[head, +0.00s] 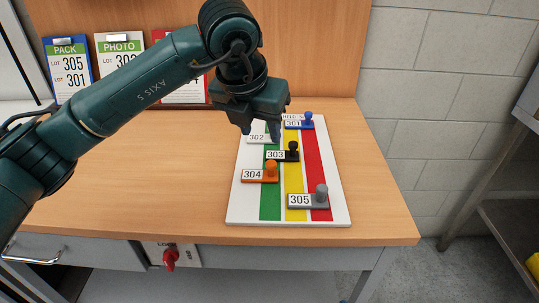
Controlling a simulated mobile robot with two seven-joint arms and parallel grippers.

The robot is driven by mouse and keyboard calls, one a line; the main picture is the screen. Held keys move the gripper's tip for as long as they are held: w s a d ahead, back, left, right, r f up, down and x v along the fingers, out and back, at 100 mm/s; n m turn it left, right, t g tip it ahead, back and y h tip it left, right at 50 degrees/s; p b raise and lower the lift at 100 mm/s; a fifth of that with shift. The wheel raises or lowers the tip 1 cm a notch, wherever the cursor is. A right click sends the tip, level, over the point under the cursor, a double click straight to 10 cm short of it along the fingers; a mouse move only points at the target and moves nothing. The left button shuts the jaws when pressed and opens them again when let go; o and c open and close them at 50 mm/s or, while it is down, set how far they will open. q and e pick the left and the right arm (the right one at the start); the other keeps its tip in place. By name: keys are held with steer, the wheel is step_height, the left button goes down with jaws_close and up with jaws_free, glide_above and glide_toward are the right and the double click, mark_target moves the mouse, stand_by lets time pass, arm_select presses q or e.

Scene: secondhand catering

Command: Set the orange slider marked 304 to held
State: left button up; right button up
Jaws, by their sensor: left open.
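The orange slider marked 304 (252,175) lies on a white board (240,213) with green, yellow and red stripes. Its orange knob (271,169) stands over the green stripe. My left gripper (261,132) is open and empty, pointing down over the far left part of the board, beyond the orange slider in the picture. It partly hides the slider marked 302 (258,138). The stripe headings at the board's far end are hidden or too small to read, so I cannot tell which stripe means held. My right gripper is not in view.
The black slider 303 (275,155) sits just beyond the orange one. The grey slider 305 (300,201) is nearer and right; the blue slider 301 (293,125) is at the far end. Cards marked PACK (70,68) and PHOTO (118,50) hang behind. The table's left (130,190) is clear.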

mark_target(271, 163)
arm_select(q)
steer(key=p+x, duration=0.1)
steer(key=x, duration=1)
steer(key=shift+c, duration=0.4)
jaws_close()
